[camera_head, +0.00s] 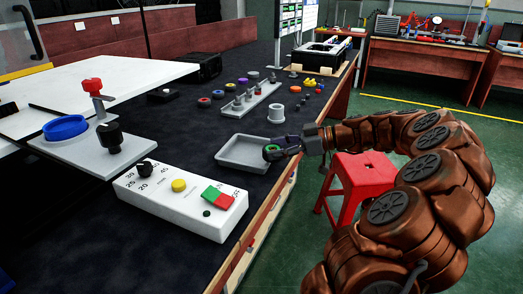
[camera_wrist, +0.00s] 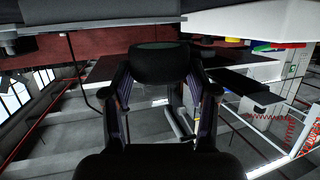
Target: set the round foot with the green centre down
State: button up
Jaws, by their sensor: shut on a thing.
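The round foot with the green centre (camera_head: 271,151) is dark with a green middle, held at the right edge of the grey tray (camera_head: 226,158) in the head view. In the wrist view the foot (camera_wrist: 155,64) is a dark round disc between the fingertips. My gripper (camera_head: 276,150) is shut on it, reaching in from the right. In the wrist view my gripper (camera_wrist: 158,78) has a finger on each side of the foot. I cannot tell whether the foot touches the tray. The tray looks empty where it shows.
A white control box (camera_head: 180,200) with coloured buttons stands in front of the tray. A grey cylinder (camera_head: 276,114) and a peg board (camera_head: 250,98) with several small round parts lie behind. A red stool (camera_head: 365,172) stands beside the table's right edge.

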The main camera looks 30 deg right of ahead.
jog(key=w, duration=0.7)
jog(key=shift+w+f, duration=0.35)
jog(key=shift+w, duration=0.05)
jog(key=shift+f+b, duration=0.4)
jog(key=shift+f, duration=1.3)
jog(key=shift+f, duration=0.15)
jog(key=o, duration=1.2)
jog(key=shift+s+d+r, duration=0.1)
jog(key=shift+d+r, duration=0.05)
jog(key=shift+r, duration=0.1)
jog(key=p+v, duration=0.1)
jog(key=v, duration=1)
jog(key=shift+s+d, duration=0.25)
jog(key=shift+d, duration=0.1)
